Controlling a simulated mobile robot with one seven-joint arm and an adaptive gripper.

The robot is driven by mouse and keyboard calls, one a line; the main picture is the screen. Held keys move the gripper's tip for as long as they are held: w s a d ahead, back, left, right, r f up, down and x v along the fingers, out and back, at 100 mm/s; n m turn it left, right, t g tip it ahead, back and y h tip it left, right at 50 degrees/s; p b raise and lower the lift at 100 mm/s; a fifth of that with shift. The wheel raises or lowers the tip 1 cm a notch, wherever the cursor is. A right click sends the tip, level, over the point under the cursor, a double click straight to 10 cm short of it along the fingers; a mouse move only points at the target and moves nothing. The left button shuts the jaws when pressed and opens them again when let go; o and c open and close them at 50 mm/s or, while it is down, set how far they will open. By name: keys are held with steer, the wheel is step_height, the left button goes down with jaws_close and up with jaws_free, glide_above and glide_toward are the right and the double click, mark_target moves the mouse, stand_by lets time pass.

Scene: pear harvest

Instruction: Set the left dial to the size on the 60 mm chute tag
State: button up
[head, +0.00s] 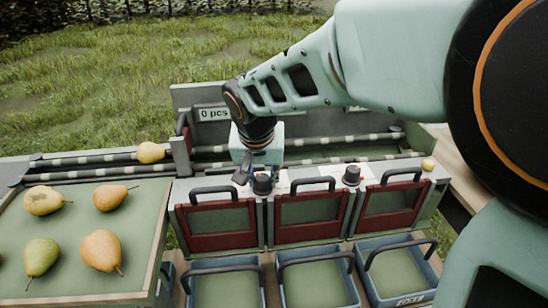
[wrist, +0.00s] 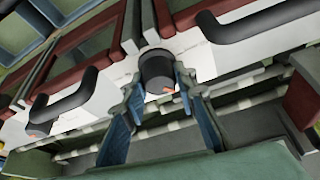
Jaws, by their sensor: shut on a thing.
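The left dial (head: 262,184) is a dark round knob on the white strip behind the red-framed chute gates. My gripper (head: 252,172) reaches down to it from behind. In the wrist view my gripper (wrist: 160,88) has its blue-padded fingers on both sides of the dark dial (wrist: 156,66), shut on it. A small orange mark shows low on the dial near the right finger. The dial's scale cannot be read. A second dial (head: 351,175) stands to the right, free. A white tag (head: 411,300) is on the right blue crate; its print is too small to read surely.
Three chute gates with black handles, such as the middle gate (head: 311,208), stand close in front of the dials. Blue crates (head: 228,262) sit below. Several pears lie on the green tray (head: 75,280) at left. One pear (head: 150,152) is on the rails. A sign (head: 213,114) reads 0 pcs.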

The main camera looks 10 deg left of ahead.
mark_target(262, 177)
steer(key=shift+m+b, duration=0.3)
steer(key=shift+m, duration=0.2)
steer(key=o, duration=0.9)
steer(key=shift+r, duration=0.1)
step_height(262, 177, up, 10)
steer(key=shift+f, duration=0.1)
